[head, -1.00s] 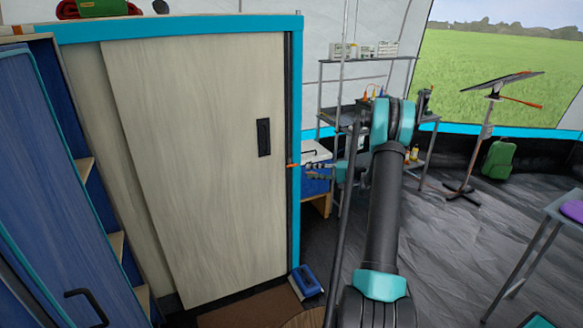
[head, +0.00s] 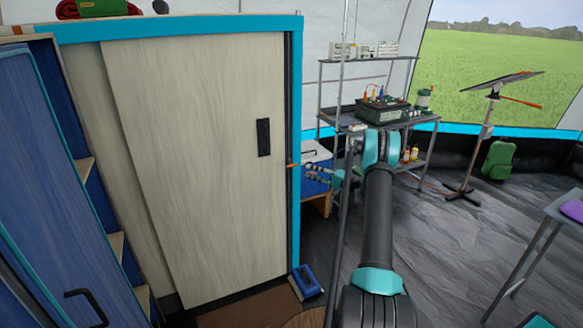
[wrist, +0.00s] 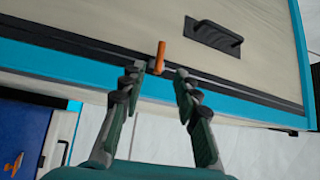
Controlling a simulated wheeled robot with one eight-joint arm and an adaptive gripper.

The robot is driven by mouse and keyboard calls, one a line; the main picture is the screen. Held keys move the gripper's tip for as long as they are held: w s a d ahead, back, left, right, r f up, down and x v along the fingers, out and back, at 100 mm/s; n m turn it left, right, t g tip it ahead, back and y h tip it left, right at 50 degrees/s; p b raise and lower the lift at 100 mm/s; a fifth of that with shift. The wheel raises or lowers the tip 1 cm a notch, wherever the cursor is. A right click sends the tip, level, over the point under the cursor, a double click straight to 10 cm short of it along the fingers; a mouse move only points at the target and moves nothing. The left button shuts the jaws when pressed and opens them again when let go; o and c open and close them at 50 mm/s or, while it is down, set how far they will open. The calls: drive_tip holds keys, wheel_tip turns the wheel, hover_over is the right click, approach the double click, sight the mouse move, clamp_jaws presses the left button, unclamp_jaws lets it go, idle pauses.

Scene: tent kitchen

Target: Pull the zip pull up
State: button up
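The zip pull is a small orange tab (wrist: 160,54) on the dark strip beside the blue door frame. In the head view it is a tiny orange spot (head: 292,166) at the right edge of the pale door. My gripper (wrist: 158,72) is open, with its two fingertips on either side of the tab's lower end. I cannot tell whether either finger touches it. In the head view my gripper (head: 305,168) is small, just right of the tab and pointing left toward it.
The pale sliding door (head: 200,190) has a black handle (head: 264,137). A blue cabinet (head: 60,190) stands at the left. A metal shelf bench (head: 335,118) with equipment is behind my arm. A blue object (head: 306,281) lies on the floor by the frame.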

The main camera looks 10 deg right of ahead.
sight(291, 164)
drive_tip(key=x, duration=1)
clamp_jaws()
